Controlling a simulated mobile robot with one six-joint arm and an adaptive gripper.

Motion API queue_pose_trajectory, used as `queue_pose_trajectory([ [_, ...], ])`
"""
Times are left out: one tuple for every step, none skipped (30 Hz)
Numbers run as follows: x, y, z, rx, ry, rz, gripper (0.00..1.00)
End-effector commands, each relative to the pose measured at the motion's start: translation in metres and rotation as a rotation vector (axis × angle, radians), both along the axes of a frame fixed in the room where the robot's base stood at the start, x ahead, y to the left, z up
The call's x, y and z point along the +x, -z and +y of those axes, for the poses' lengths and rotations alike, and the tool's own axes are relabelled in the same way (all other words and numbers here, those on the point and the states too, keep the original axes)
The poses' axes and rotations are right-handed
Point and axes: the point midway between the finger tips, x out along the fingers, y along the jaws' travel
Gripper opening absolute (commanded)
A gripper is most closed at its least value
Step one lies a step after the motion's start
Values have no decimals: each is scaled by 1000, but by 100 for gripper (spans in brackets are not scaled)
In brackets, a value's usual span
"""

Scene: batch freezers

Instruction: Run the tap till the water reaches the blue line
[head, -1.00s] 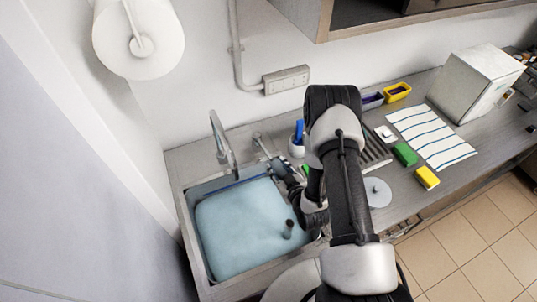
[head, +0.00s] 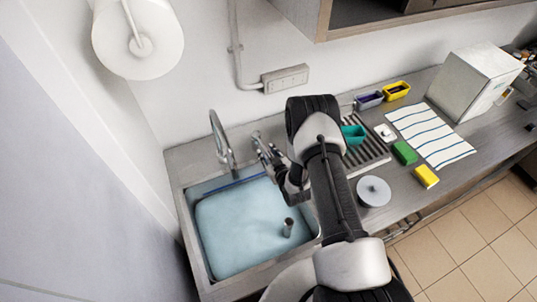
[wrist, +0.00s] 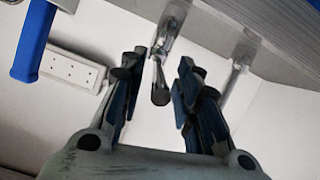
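The sink (head: 191,228) holds pale blue water (head: 240,225). A dark blue line (head: 236,184) runs along its back wall, just above the water's far edge; the exact gap is too small to tell. The tap's curved spout (head: 222,140) stands behind the sink; I cannot make out a stream from it. The metal tap lever (head: 257,138) is to its right, with my gripper (head: 270,155) beside it. In the wrist view, my gripper (wrist: 152,88) is open, its fingers on either side of the lever's rounded end (wrist: 160,92), apparently not clamped on it.
A grey upright pipe (head: 288,228) stands in the water. A ribbed rack (head: 368,155) with a teal item (head: 353,134), a grey disc (head: 374,191), and green (head: 405,153) and yellow (head: 426,177) sponges lie right of the sink. A wall socket (head: 285,78) is above.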

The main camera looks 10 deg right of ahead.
Motion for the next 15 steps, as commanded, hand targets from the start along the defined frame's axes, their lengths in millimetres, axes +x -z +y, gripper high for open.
queue_pose_trajectory([
  [0,0,0,0,0,0,25],
  [0,0,0,0,0,0,23],
  [0,0,0,0,0,0,20],
  [0,0,0,0,0,0,18],
  [0,0,0,0,0,0,16],
  [0,0,0,0,0,0,13],
  [0,0,0,0,0,0,11],
  [0,0,0,0,0,0,9],
  [0,0,0,0,0,0,7],
  [0,0,0,0,0,0,5],
  [0,0,0,0,0,0,3],
  [0,0,0,0,0,0,0],
  [0,0,0,0,0,0,0],
  [0,0,0,0,0,-1,0],
  [0,0,0,0,0,0,0],
])
